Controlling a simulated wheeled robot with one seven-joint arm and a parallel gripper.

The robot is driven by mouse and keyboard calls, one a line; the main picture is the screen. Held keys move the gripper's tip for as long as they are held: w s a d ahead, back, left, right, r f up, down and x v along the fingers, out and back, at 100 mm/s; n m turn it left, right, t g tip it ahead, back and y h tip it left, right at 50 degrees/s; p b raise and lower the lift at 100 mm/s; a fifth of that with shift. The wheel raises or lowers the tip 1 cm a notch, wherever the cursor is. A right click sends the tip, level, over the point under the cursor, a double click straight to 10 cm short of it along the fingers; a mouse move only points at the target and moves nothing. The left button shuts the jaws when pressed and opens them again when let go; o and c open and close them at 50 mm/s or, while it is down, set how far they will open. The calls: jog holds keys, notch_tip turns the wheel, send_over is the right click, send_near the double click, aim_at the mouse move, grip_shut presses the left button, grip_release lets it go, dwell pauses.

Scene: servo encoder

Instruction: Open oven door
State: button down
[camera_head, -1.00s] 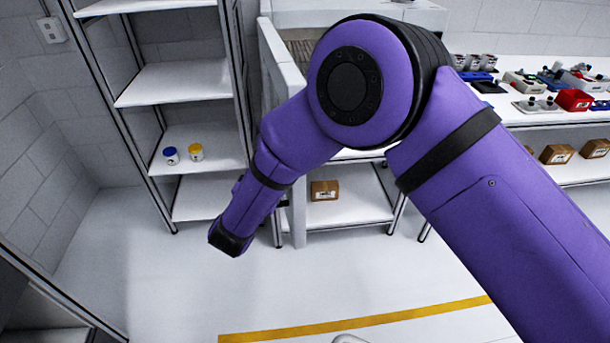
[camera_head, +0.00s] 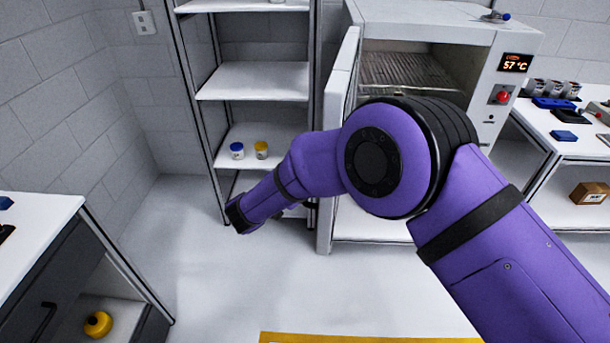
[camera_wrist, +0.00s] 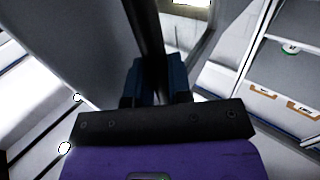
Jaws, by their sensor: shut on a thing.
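The oven (camera_head: 515,40) is a white box with a lit display reading 57 °C. Its door (camera_head: 342,90) stands open on the left side, seen nearly edge-on, and a wire rack (camera_head: 405,70) shows inside. In the wrist view my gripper (camera_wrist: 155,82) has its dark blue fingers shut around a dark upright bar (camera_wrist: 150,35), which looks like the door handle. In the head view my purple arm covers the lower oven front and part of the door, and the fingers are mostly hidden.
A shelf rack (camera_head: 252,82) with a blue-lidded jar (camera_head: 237,150) and a yellow-lidded jar (camera_head: 261,149) stands left of the door. A bench (camera_head: 580,150) is at the right. A dark cabinet (camera_head: 60,275) is at the front left. Floor between is clear.

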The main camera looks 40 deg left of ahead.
jog(key=shift+w, duration=0.15)
jog(key=c, duration=1.1)
grip_release()
jog(key=s, duration=0.3)
jog(key=s+a, duration=0.1)
jog(key=s, duration=0.6)
jog(key=shift+s+a, duration=0.15)
jog(key=shift+s, duration=0.2)
jog(key=shift+s, duration=0.1)
